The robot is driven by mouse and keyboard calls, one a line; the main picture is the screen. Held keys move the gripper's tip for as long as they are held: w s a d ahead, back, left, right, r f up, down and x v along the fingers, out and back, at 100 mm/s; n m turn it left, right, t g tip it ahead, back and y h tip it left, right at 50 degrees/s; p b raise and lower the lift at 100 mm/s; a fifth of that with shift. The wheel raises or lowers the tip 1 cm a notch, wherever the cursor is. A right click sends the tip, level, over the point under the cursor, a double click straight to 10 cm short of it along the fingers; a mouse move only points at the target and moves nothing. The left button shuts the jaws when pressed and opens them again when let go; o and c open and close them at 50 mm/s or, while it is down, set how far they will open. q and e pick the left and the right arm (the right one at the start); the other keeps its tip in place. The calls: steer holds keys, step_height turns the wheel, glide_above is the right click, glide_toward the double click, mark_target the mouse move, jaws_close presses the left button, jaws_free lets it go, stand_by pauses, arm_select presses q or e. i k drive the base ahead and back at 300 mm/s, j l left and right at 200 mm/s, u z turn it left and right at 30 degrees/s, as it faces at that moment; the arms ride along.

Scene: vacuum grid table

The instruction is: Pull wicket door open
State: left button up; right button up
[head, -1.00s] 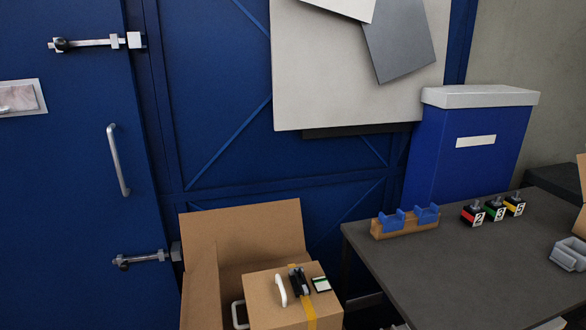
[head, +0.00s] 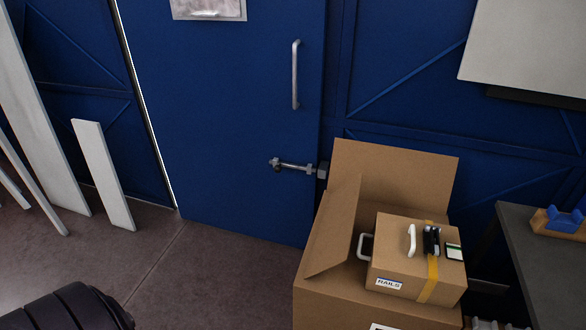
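The blue wicket door (head: 225,130) stands in a blue wall in the head view and appears shut. A vertical silver pull handle (head: 296,75) is on its right side. A silver sliding bolt (head: 293,166) sits low on the door's right edge, with its end at a bracket (head: 322,170) on the frame. A thin bright gap runs along the door's left edge. Neither of my grippers shows in the head view. A dark, rounded ribbed shape (head: 68,308) at the bottom left may be part of me; I cannot tell.
An open cardboard box (head: 330,262) stands before the door's lower right corner, holding a smaller taped box (head: 390,255). A grey table (head: 535,262) is at the right. White boards (head: 103,175) lean on the wall at left. The floor (head: 210,275) before the door is clear.

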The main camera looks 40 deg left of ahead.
mark_target(223, 98)
steer(key=u, duration=1.55)
steer(key=i+j, duration=0.15)
steer(key=i, duration=0.15)
steer(key=i+j, duration=0.15)
steer(key=i, duration=0.15)
